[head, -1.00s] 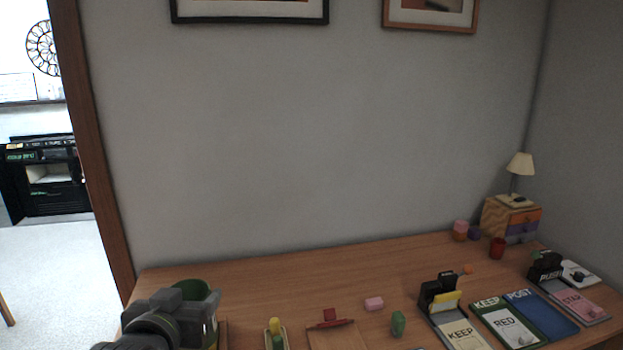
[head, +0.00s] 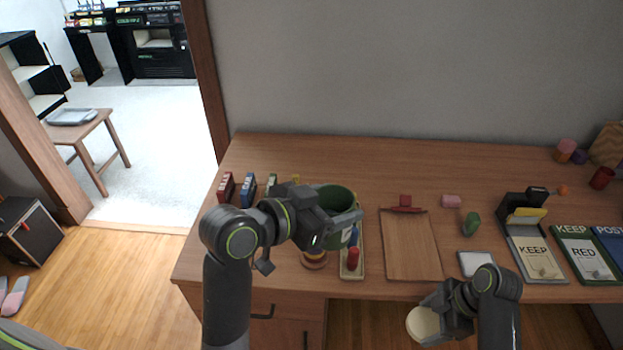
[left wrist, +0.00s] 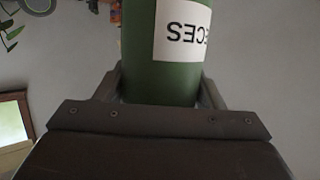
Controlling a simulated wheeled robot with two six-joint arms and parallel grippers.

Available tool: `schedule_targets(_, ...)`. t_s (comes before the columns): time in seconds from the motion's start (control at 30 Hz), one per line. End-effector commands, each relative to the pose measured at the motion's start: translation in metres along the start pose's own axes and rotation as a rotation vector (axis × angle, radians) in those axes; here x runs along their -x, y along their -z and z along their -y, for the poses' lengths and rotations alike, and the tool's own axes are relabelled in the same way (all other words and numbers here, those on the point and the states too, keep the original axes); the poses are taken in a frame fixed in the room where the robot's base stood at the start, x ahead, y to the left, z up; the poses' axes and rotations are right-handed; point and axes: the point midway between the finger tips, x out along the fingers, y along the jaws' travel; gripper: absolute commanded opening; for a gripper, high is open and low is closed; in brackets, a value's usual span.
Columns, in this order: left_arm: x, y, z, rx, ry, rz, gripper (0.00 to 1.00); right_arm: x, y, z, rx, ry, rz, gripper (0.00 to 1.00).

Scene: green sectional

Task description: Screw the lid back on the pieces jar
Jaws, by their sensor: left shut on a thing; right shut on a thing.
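The green pieces jar (head: 336,198) is at the left part of the desk, its top open towards the head camera. My left gripper (head: 345,222) is shut on it. In the left wrist view the jar (left wrist: 165,80) stands between both fingers, its white label partly reading "ECES". I cannot tell whether its base touches anything. My right gripper (head: 436,318) is shut on a round cream lid (head: 422,325), in front of the desk's front edge, apart from the jar and to its lower right.
Beside the jar stands a narrow tray (head: 352,268) with small coloured pieces. A wooden board (head: 411,245), a white square (head: 475,262), a green piece (head: 471,224) and KEEP card holders (head: 535,258) lie to the right. Small boxes (head: 248,190) stand at the left back.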

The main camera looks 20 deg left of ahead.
Motion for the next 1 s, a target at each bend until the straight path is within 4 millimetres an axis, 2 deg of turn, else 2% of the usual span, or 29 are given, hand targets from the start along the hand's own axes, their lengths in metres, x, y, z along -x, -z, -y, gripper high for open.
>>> schedule_targets(0.3, -0.026, -0.024, -0.056, -0.095, -0.326, -0.001, 0.21, 0.000, 0.000, 0.000, 0.000, 0.000, 0.000, 0.47)
schedule_targets(0.43, -0.033, -0.030, -0.071, -0.125, -0.412, -0.002, 0.21, 0.000, 0.000, 0.000, 0.000, 0.000, 0.000, 0.47)
schedule_targets(0.6, -0.036, -0.033, -0.079, -0.142, -0.458, -0.003, 0.21, 0.000, 0.000, 0.000, 0.000, 0.000, 0.000, 0.47)
schedule_targets(1.0, -0.036, -0.033, -0.079, -0.143, -0.458, -0.003, 0.21, 0.000, 0.000, 0.000, 0.000, 0.000, 0.000, 0.47)
